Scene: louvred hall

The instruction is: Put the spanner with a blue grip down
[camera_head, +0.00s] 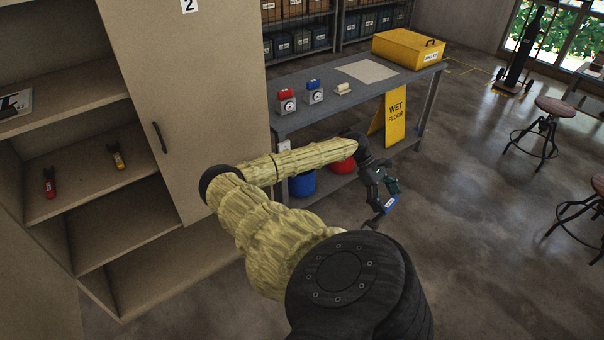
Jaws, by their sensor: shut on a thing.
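The spanner with a blue grip (390,205) is in my gripper (387,192), right of the picture's middle. My gripper is shut on it. The blue grip shows between and below the fingers, and a dark end of the spanner points down to the left. Both are in the air over the bare floor, in front of the grey workbench (350,103). Part of the spanner is hidden by the fingers.
An open cabinet (140,222) at left holds red-gripped (49,183) and yellow-gripped (118,160) tools. The workbench bears a yellow box (408,49), a beige sheet (367,71) and small gauges. A yellow wet-floor sign (395,115) leans there. Stools (555,107) stand right.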

